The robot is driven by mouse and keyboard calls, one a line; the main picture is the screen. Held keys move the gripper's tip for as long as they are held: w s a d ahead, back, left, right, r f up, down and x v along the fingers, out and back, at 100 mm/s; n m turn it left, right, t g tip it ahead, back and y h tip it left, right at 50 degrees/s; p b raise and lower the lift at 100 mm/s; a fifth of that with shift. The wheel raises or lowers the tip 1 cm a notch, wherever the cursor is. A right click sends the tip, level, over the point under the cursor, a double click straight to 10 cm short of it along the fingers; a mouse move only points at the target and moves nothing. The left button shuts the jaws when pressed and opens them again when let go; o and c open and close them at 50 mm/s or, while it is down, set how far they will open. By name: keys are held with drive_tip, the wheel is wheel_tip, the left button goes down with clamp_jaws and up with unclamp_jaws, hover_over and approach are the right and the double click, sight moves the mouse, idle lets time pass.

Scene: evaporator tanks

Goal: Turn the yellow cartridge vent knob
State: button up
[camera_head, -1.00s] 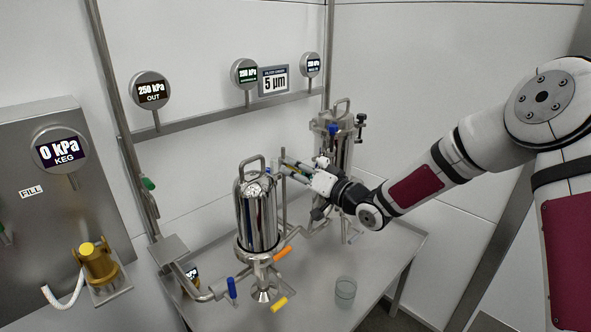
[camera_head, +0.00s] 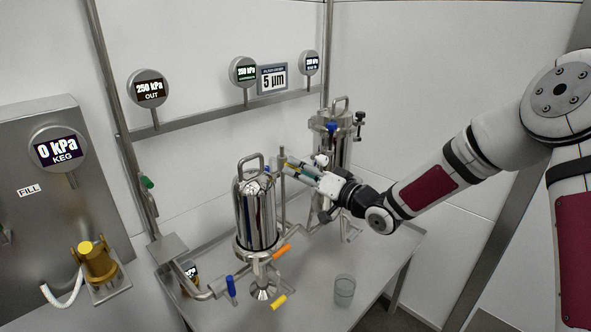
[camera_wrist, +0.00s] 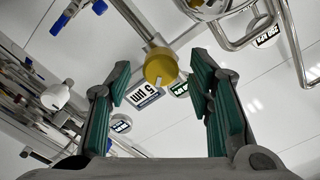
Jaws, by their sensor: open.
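The yellow round knob (camera_wrist: 160,66) sits at the end of a steel rod in the wrist view, with a small pale tab on its near edge. My gripper (camera_wrist: 161,84) is open, with one green-padded finger on each side of the knob. Gaps show between the knob and both fingers. In the head view my gripper (camera_head: 292,168) is between the two steel housings, behind the front housing (camera_head: 256,215) and in front of the rear housing (camera_head: 330,145). The knob is too small to make out clearly in the head view.
The steel table (camera_head: 385,262) carries both housings, pipes and a clear beaker (camera_head: 344,290). Blue, orange and yellow valve handles surround the front housing's base. Gauges and a "5 µm" sign (camera_head: 272,79) are on the rail behind. The table's right side is mostly clear.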

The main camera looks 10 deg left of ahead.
drive_tip(key=v, duration=0.9)
drive_tip(key=shift+s+d, duration=0.2)
